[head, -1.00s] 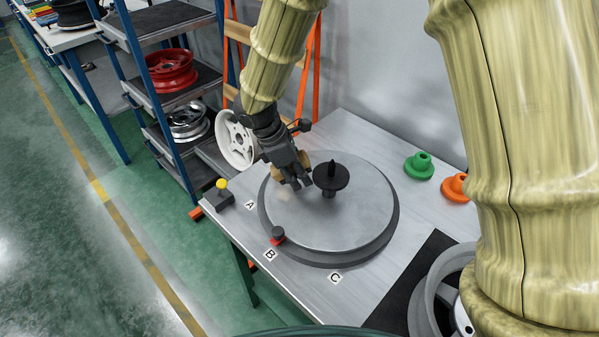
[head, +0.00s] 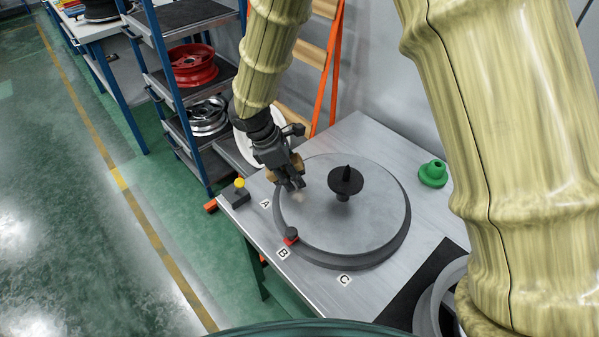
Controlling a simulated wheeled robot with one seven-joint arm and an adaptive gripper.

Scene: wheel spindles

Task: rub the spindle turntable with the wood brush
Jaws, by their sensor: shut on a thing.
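The spindle turntable (head: 345,230) is a round grey metal disc on the bench, with a black spindle cone (head: 346,182) standing at its middle. My gripper (head: 290,182) points down over the disc's left part, left of the cone and near the rim by label A. It is shut on the wood brush (head: 271,175), of which only small brown parts show beside the fingers. The fingers hide most of the brush, and I cannot tell whether it touches the disc. A faint pale patch (head: 298,197) shows on the disc just below the gripper.
A wheel rim on a black mat (head: 425,285) is partly hidden by my arm.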

